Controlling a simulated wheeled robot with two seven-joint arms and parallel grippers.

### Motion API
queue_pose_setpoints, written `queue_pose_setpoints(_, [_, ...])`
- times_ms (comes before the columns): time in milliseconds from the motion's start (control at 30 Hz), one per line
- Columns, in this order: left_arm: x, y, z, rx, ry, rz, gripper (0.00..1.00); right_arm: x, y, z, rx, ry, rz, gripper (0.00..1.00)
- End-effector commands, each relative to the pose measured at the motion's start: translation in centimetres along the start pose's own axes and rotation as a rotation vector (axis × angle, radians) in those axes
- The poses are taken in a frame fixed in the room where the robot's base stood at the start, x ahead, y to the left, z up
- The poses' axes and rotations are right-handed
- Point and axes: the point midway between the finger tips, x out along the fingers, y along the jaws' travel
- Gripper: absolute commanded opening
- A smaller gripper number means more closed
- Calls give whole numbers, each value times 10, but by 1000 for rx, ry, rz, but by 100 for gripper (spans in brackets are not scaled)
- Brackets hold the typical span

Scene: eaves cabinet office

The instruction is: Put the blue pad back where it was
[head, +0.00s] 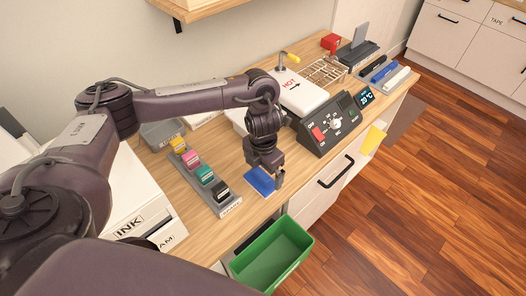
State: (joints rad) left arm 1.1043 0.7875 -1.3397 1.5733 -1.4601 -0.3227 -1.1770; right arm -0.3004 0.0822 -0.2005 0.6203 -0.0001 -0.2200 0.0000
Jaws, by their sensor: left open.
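The blue pad (260,181) lies flat on the wooden counter near its front edge, between the ink row and the hot press. My left gripper (271,178) points down right over the pad's right part and hides some of it. Its jaws are open. I cannot tell whether the fingers touch the pad. My right gripper is not in view.
A grey rack (203,181) with several coloured ink blocks stands left of the pad. A control box (331,125) with the "HOT" plate (298,91) is to the right. A green bin (272,258) sits below the counter edge. Bare counter (231,227) shows in front.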

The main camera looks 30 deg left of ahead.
Motion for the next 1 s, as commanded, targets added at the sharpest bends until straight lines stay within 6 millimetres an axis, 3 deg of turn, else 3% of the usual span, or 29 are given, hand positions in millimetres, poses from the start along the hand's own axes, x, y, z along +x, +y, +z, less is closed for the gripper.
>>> queue_pose_setpoints(33, [-18,2,2,2,-6,4,100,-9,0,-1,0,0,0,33])
queue_pose_setpoints(100, [-33,1,2,3,-5,4,100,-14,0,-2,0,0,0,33])
queue_pose_setpoints(400, [-78,1,1,1,-2,2,100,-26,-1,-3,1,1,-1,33])
queue_pose_setpoints(1000, [-86,0,0,0,1,0,100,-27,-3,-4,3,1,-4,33])
